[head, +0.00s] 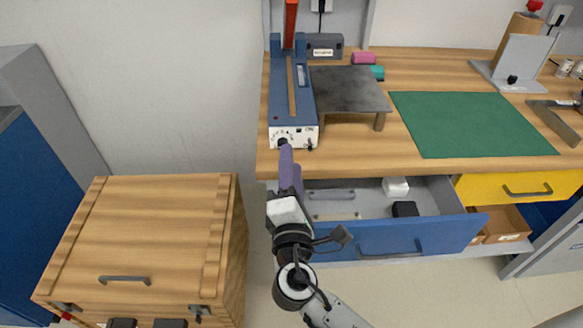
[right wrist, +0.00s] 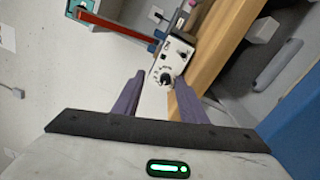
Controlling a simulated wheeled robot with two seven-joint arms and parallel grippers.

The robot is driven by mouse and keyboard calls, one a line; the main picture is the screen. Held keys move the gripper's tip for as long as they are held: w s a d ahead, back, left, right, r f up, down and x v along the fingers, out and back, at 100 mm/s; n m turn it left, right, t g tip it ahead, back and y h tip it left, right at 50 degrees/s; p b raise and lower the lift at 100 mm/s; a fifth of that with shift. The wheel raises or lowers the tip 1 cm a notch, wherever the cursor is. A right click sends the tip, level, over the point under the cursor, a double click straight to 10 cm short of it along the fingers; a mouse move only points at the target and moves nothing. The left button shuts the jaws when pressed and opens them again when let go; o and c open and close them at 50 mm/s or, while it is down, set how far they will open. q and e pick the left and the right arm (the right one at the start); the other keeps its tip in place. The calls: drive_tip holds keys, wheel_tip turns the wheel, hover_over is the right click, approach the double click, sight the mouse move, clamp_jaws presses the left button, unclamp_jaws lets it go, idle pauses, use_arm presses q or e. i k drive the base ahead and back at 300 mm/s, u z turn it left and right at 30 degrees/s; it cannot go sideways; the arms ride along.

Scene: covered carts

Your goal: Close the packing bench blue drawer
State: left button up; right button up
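The blue drawer (head: 405,236) of the packing bench (head: 420,172) is pulled open. Its front, with a grey handle, stands out from the bench, and a white box, a black box and a grey item lie inside. My right gripper (head: 287,160) is at the drawer's left end, near the bench's front edge, below the blue machine's dial. In the right wrist view its two purple fingers (right wrist: 156,100) are apart with nothing between them; the machine's white panel and black knob show beyond. Part of the drawer's left side is hidden behind my right arm. My left gripper is not in view.
A blue heat-sealer-like machine (head: 290,100) stands at the bench's left end. A green mat (head: 470,122) lies on the top. A wooden chest (head: 140,235) stands to the left. A yellow drawer (head: 515,187) is right of the blue one, above an open cubby with cardboard boxes.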

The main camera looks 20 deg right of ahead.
sight(443, 226)
drive_tip(key=u, duration=0.05)
drive_tip(key=i, duration=0.15)
drive_tip(key=k, duration=1.1)
